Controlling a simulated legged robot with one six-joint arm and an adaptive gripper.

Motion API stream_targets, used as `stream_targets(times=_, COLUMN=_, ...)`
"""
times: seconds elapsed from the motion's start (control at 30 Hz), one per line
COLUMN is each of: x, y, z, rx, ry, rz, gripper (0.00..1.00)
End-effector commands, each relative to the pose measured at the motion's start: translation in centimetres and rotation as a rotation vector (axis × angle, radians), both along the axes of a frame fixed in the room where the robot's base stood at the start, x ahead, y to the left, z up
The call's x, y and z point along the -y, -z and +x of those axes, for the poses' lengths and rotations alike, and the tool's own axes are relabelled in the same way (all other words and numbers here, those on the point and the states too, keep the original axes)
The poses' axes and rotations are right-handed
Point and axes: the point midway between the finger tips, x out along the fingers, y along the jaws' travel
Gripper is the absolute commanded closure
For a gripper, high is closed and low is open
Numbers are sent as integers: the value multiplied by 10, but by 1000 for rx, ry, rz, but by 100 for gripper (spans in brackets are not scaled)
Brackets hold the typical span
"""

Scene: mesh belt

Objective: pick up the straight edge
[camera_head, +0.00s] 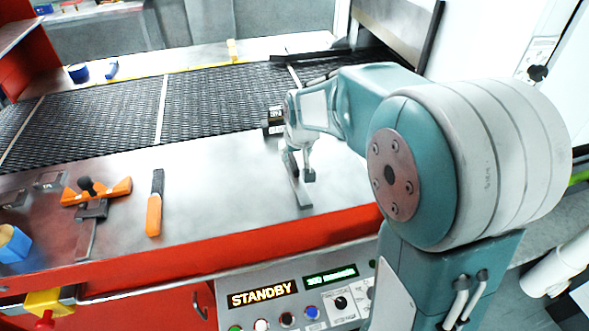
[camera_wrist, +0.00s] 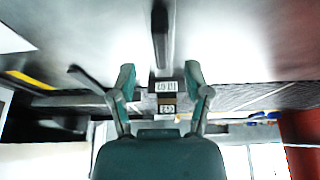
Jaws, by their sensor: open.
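The straight edge, seemingly the narrow grey bar (camera_head: 299,193), lies on the steel ledge in front of the mesh belt, close to the red front edge. In the wrist view it is a dark bar (camera_wrist: 160,38) running up from the middle, in line with the gap between the fingers. My gripper (camera_head: 300,173) is over the bar's far part, fingers pointing down; it hides some of the bar. In the wrist view my gripper (camera_wrist: 160,75) is open, with a finger to each side and nothing held. Contact with the bar cannot be told.
A small black labelled block (camera_head: 272,121) stands just beyond the gripper; its labels show in the wrist view (camera_wrist: 166,87). An orange-handled tool (camera_head: 154,205) and an orange clamp-like piece (camera_head: 97,192) lie left. The mesh belt (camera_head: 205,100) runs behind. The ledge between tool and bar is clear.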

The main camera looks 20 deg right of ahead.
Motion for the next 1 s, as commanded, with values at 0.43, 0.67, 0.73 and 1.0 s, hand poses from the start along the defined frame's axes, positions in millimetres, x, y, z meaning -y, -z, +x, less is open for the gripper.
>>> stream_targets(times=0.43, x=0, y=43, z=17, rx=0, ry=-1, rz=0, gripper=37)
stream_targets(times=0.67, x=0, y=43, z=17, rx=-1, ry=-1, rz=0, gripper=77)
stream_targets(times=0.73, x=0, y=43, z=17, rx=-1, ry=-1, rz=0, gripper=100)
stream_targets(times=1.0, x=0, y=43, z=18, rx=0, ry=-1, rz=0, gripper=100)
